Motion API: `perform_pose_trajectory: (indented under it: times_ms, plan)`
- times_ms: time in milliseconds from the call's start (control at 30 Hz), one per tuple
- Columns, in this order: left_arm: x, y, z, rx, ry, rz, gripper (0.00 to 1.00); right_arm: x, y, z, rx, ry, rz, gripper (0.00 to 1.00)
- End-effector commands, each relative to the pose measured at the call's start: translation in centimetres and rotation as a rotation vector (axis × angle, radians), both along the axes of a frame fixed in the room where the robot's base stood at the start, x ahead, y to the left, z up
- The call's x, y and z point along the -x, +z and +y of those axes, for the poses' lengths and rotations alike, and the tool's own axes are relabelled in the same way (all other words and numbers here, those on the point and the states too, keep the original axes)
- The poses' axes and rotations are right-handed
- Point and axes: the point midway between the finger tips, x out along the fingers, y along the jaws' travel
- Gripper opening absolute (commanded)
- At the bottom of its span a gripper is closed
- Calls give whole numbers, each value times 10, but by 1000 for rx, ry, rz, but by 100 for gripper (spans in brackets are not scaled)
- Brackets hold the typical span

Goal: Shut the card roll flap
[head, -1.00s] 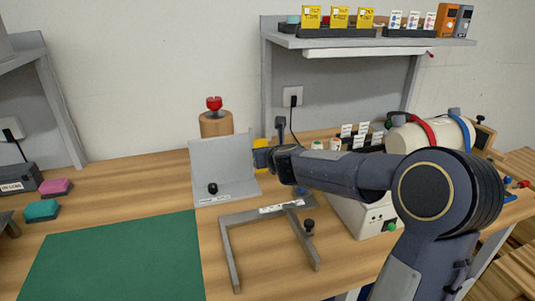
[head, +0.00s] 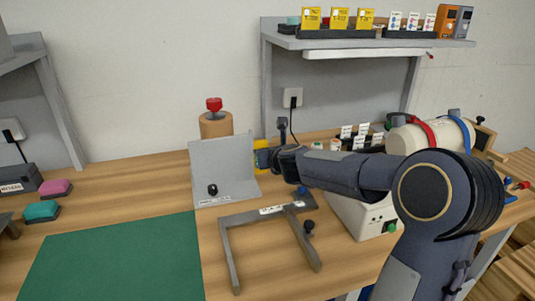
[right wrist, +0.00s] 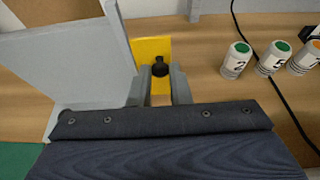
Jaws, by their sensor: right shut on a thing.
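A grey angled stand with an upright panel (head: 222,165) and a black knob (head: 213,189) stands on the bench, just in front of a brown card roll (head: 216,124) with a red top. A yellow plate (head: 262,148) shows at the stand's right side. I cannot tell for sure which part is the flap. In the right wrist view, the yellow plate (right wrist: 153,47) carries a black knob (right wrist: 160,68). My right gripper (right wrist: 162,75) is shut on that knob, with a finger on each side. The grey panel (right wrist: 70,60) is left of it. My left gripper is not in view.
A grey U-shaped frame (head: 228,255) lies in front of the stand, beside a green mat (head: 120,262). A cream machine (head: 365,215) stands under my right arm.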

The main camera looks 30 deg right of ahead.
Motion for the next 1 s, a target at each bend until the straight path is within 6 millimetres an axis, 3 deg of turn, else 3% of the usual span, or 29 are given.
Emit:
perform_pose_trajectory:
  times_ms: [667,1000]
  plan:
    - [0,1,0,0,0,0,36,-8,1,-17,1,303,0,0]
    - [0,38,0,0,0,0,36,-20,5,-31,0,615,3,0]
